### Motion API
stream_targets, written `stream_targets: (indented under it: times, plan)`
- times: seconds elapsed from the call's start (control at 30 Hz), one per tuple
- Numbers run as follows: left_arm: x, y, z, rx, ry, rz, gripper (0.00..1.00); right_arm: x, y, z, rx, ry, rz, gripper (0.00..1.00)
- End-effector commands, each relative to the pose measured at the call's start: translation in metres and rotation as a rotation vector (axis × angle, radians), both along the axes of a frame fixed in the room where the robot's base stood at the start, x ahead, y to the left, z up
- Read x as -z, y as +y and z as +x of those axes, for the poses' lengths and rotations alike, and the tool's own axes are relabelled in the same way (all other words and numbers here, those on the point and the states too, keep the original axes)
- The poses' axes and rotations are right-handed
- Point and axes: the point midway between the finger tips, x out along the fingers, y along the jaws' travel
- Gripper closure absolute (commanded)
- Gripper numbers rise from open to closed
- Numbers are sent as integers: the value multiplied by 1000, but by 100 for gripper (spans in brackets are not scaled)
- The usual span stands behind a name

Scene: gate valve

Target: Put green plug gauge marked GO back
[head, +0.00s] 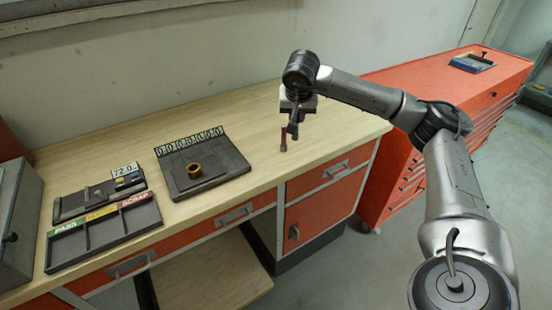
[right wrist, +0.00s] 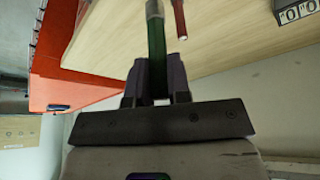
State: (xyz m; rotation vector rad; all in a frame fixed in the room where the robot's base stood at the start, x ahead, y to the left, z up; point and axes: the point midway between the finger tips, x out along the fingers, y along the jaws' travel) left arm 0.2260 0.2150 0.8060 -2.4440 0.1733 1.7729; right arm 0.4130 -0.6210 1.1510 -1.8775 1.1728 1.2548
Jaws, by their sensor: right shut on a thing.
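The green plug gauge (right wrist: 157,45) is in the jaws of my right gripper (right wrist: 158,78) in the right wrist view. Its grey metal end points away from the gripper, above the wooden bench; any GO marking is not readable. In the head view my right gripper (head: 294,122) is over the back right part of the bench, and the green gauge cannot be made out there. A red gauge-like rod (head: 283,138) shows just below the gripper; it also shows beside the green gauge in the right wrist view (right wrist: 180,18). My left gripper is out of view.
A dark plate with a brass ring (head: 194,170) and a row of number tags lies mid-bench (head: 330,145). Left of it are a labelled three-compartment tray (head: 105,243) and a dark block stand (head: 70,206). A red cabinet (head: 425,75) carries a blue tray (head: 470,64).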

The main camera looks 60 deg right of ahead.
Motion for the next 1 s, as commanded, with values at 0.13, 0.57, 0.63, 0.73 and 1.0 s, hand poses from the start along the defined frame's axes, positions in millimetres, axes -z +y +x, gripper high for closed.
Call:
stream_targets:
  times: [0.13, 0.57, 0.63, 0.73, 1.0]
  plan:
    - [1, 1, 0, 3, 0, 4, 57, 9, 3, 10, -52, -1, 4, 100]
    - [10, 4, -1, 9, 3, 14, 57, 58, 19, 91, -59, -2, 3, 100]
    - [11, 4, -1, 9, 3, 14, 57, 63, 19, 99, -57, -2, 2, 100]
    - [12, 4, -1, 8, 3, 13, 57, 68, 21, 108, -58, 0, 1, 100]
    - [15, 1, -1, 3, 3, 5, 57, 76, 21, 113, -57, 0, -1, 100]
